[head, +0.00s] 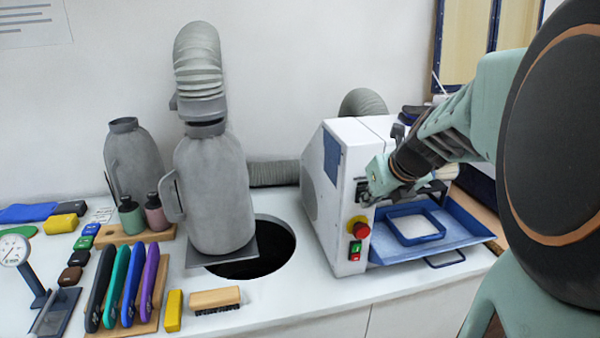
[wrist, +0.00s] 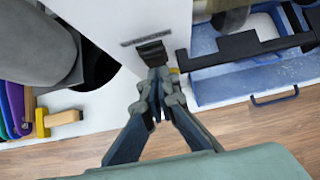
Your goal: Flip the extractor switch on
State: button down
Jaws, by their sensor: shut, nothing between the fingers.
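A white machine (head: 322,205) stands on the bench, with a black rocker switch (wrist: 152,53) on its front panel under a dark label strip. I take this to be the extractor switch. My gripper (wrist: 157,82) is shut and empty, its fingertips at the lower edge of the switch in the wrist view. I cannot tell whether they touch it, or which way the rocker is set. In the head view my gripper (head: 370,188) is at the upper front of the machine and covers most of the switch area.
Below my gripper are a red emergency knob (head: 361,229) and green and red buttons (head: 355,251). A blue tray (head: 463,243) juts from the machine at right. A grey extractor canister (head: 215,190) stands left, by a dark round hole (head: 262,265).

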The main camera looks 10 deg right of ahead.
dwell(0.3)
jog(key=shift+w+f+t+b, duration=0.1)
jog(key=shift+f+t+b, duration=0.25)
jog(key=shift+b, duration=0.9)
jog(key=shift+t+b, duration=0.25)
jog(key=shift+b, duration=1.05)
jog(key=shift+r+p, duration=0.1)
jog(key=shift+p, duration=0.3)
jog(key=shift+w+r, duration=0.1)
jog(key=shift+r, duration=0.05)
